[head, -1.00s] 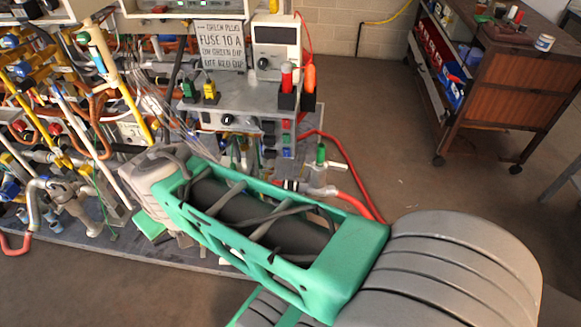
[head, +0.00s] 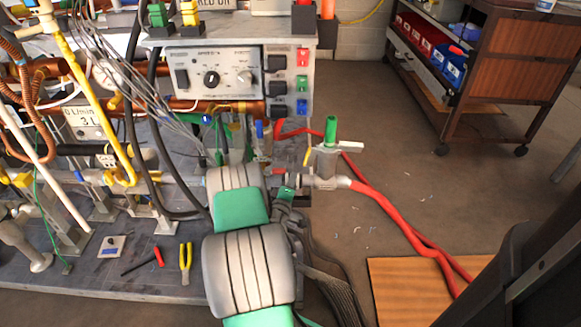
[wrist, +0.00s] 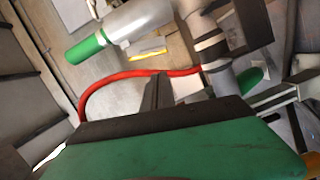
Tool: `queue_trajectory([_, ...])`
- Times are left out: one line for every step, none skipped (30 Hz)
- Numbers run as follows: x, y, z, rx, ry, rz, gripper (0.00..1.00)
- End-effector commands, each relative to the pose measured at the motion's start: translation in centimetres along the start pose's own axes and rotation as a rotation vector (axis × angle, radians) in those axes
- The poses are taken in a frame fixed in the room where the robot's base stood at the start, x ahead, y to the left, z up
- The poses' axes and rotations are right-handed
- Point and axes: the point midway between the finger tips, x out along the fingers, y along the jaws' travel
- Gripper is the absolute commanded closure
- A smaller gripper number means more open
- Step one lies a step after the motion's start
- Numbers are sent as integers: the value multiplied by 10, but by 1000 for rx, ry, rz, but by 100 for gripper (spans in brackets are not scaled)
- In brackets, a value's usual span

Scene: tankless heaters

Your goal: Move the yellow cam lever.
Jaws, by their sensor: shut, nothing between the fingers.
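A small yellow lever (head: 307,156), which I take to be the cam lever, sits just left of the grey fitting (head: 326,160) with an upright green handle (head: 331,129). In the wrist view a flat yellow strip (wrist: 147,56) shows beyond the gripper, below a silver cylinder (wrist: 140,20) with a green end (wrist: 86,48). My gripper (wrist: 155,84) is shut and empty; its dark fingers point toward the yellow strip and appear apart from it. In the head view the fingers are mostly hidden by my arm.
A red hose (head: 384,203) runs from the fitting down to the floor and crosses the wrist view (wrist: 125,75). A control box (head: 215,78) stands behind. A wooden cabinet (head: 525,50) stands far right. Floor between is open.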

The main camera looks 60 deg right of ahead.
Motion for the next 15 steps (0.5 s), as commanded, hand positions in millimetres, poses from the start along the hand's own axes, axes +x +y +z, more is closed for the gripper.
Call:
queue_trajectory([6, 1, 1, 3, -3, 2, 100])
queue_trajectory([10, 1, 2, 3, -5, 2, 100])
queue_trajectory([18, 2, 2, 4, -5, 4, 100])
queue_trajectory([23, 2, 3, 5, -5, 4, 100])
queue_trajectory([30, 1, 3, 6, -6, 4, 100])
queue_trajectory([38, 1, 3, 6, -6, 4, 100])
queue_trajectory([44, 1, 3, 6, -6, 3, 100])
queue_trajectory([51, 1, 3, 6, -5, 4, 100])
queue_trajectory([59, 0, 2, 6, -5, 4, 100])
queue_trajectory([65, 0, 2, 6, -4, 3, 100])
queue_trajectory([70, 1, 2, 7, -3, 3, 100])
queue_trajectory([76, 0, 1, 6, -2, 2, 100])
queue_trajectory([81, 0, 1, 6, -2, 3, 100])
queue_trajectory([84, 0, 1, 6, -2, 2, 100])
queue_trajectory([88, 0, 0, 6, -2, 1, 100])
